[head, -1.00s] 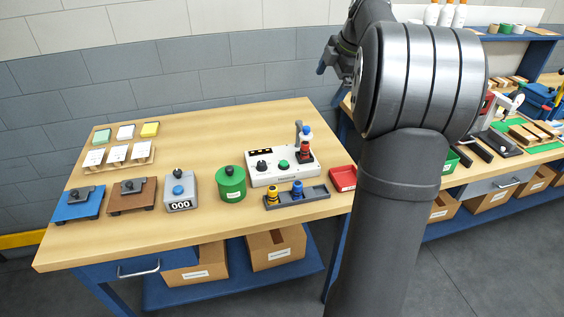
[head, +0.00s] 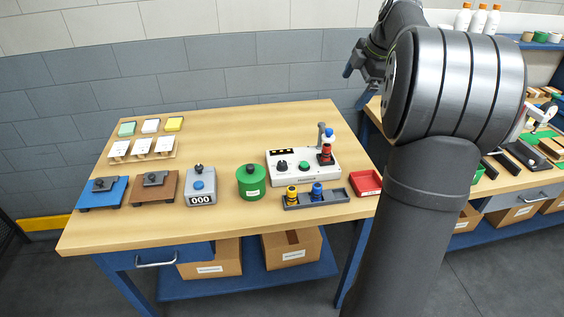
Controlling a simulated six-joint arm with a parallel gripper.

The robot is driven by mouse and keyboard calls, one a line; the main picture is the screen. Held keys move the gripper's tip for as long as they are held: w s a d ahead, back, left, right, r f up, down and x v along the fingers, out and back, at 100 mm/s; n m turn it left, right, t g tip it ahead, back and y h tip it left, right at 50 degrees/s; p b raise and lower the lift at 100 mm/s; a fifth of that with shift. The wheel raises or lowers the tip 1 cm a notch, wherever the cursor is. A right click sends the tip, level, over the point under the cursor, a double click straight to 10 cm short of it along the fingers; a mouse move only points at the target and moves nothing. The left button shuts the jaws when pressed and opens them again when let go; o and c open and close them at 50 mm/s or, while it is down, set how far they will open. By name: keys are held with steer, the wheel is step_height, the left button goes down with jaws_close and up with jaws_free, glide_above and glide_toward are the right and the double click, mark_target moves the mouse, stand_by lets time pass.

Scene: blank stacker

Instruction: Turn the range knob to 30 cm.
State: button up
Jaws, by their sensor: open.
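A white control box (head: 328,172) stands toward the right side of the wooden table in the head view. It carries a black knob (head: 282,167) at its left and a green button (head: 304,166) in the middle. The knob's pointer and scale are too small to read. A small post with a blue and red part stands at the box's right end. My gripper (head: 352,69) is up and behind the box, above the table's far right corner, well apart from the knob. It is open and appears empty, small in the picture and partly hidden by my arm.
A dark tray (head: 334,199) with yellow and blue pieces lies in front of the box. A red tray (head: 367,183) is at its right, a green canister (head: 251,182) and a counter (head: 201,187) at its left. The table's back middle is clear.

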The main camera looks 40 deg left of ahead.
steer(key=shift+a+f, duration=0.15)
steer(key=shift+a, duration=0.1)
steer(key=c, duration=0.4)
steer(key=s+a+f, duration=0.1)
steer(key=a, duration=0.1)
steer(key=s+a+f+m+h, duration=0.1)
steer(key=a, duration=0.1)
steer(key=s+a+f+m, duration=0.1)
steer(key=shift+a+g, duration=0.4)
steer(key=c, duration=0.5)
steer(key=shift+o, duration=0.2)
steer(key=m+h, duration=0.3)
steer(key=m, duration=0.3)
glide_above(282, 163)
step_height(282, 163, down, 6)
step_height(282, 163, down, 16)
steer(key=shift+w+f, duration=0.15)
steer(key=shift+f, duration=0.05)
steer(key=c, duration=1)
